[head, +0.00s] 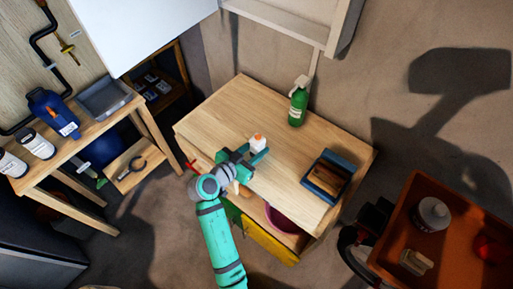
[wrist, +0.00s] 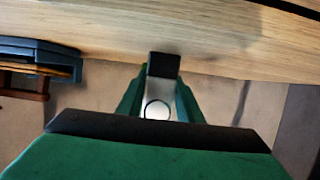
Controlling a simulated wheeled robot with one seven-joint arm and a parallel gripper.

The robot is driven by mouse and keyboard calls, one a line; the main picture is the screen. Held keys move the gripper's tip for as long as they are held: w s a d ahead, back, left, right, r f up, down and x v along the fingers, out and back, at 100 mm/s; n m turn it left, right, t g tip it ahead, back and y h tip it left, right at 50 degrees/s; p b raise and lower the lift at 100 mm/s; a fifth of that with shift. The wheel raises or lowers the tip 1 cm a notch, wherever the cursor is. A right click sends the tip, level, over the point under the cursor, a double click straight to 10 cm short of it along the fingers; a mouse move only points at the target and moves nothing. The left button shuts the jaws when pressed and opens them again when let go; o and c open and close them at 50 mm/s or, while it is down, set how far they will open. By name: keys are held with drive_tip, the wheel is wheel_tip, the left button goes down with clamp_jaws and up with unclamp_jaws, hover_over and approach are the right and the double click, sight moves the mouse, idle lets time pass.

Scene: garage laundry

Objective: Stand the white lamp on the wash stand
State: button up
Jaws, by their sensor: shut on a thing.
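The white lamp (head: 258,141) shows in the head view as a small white body with an orange patch, at my gripper (head: 252,155). In the wrist view a white piece with a dark ring (wrist: 157,109) and a dark block (wrist: 163,65) show between my green fingers. My gripper is shut on the lamp, and the fingers hide part of it. The wooden stand (head: 230,110) in the middle, which I take for the wash stand, lies under and behind the gripper. I cannot tell whether the lamp touches its top.
A green spray bottle (head: 298,103) stands at the stand's back edge. A blue tray (head: 329,176) with a brown thing lies at its right. The top's left and middle are clear. An orange-brown cart (head: 390,252) stands at the right, a bench (head: 82,143) with bottles at the left.

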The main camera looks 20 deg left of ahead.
drive_tip(key=o, duration=1.1)
drive_tip(key=shift+r, duration=0.2)
drive_tip(key=v, duration=1.2)
drive_tip(key=shift+f, duration=0.1)
